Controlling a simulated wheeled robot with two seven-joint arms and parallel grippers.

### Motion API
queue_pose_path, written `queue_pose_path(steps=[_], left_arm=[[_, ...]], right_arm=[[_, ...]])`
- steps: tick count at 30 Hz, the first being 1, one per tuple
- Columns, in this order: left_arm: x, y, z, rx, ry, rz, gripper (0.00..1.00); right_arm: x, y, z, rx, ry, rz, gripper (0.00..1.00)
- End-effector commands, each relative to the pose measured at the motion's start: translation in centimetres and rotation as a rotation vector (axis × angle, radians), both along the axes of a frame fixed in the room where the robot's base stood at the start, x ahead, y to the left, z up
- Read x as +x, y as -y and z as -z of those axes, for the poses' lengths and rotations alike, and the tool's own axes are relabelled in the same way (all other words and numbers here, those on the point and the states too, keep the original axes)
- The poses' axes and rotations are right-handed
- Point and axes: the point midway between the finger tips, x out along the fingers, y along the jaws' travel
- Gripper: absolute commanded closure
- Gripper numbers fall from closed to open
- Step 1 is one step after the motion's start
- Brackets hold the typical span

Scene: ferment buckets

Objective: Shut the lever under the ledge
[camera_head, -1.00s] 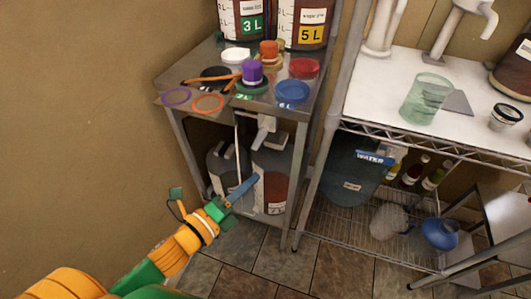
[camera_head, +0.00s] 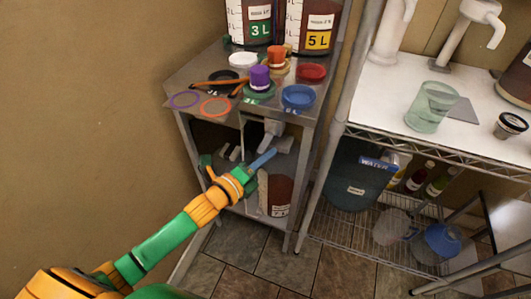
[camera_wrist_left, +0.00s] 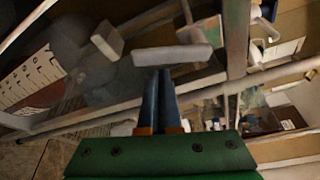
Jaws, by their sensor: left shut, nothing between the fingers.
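A light grey lever (camera_head: 273,128) hangs under the front ledge of the steel stand (camera_head: 322,108). In the left wrist view the lever's flat grey bar (camera_wrist_left: 178,54) lies across, right at the tips of my fingers; I cannot tell whether they touch. My left gripper (camera_head: 271,153) has its blue fingers shut with nothing between them, just below the lever in the head view. The fingers also show close together in the left wrist view (camera_wrist_left: 161,75). My right gripper is not in view.
Big jars (camera_head: 275,195) stand on the stand's lower shelf behind my gripper. Coloured lids (camera_head: 298,97) and rings lie on top, near two labelled buckets (camera_head: 317,25). A wire rack (camera_head: 345,130) with a blue water container (camera_head: 355,180) stands close on the right.

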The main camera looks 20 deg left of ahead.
Motion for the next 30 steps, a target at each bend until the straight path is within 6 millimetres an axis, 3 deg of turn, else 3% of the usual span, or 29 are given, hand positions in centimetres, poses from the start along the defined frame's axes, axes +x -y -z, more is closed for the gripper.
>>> queue_pose_path(steps=[30], left_arm=[[0.0,-1.0,-0.3,0.101,0.003,0.000,1.00]], right_arm=[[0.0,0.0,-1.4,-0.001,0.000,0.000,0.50]])
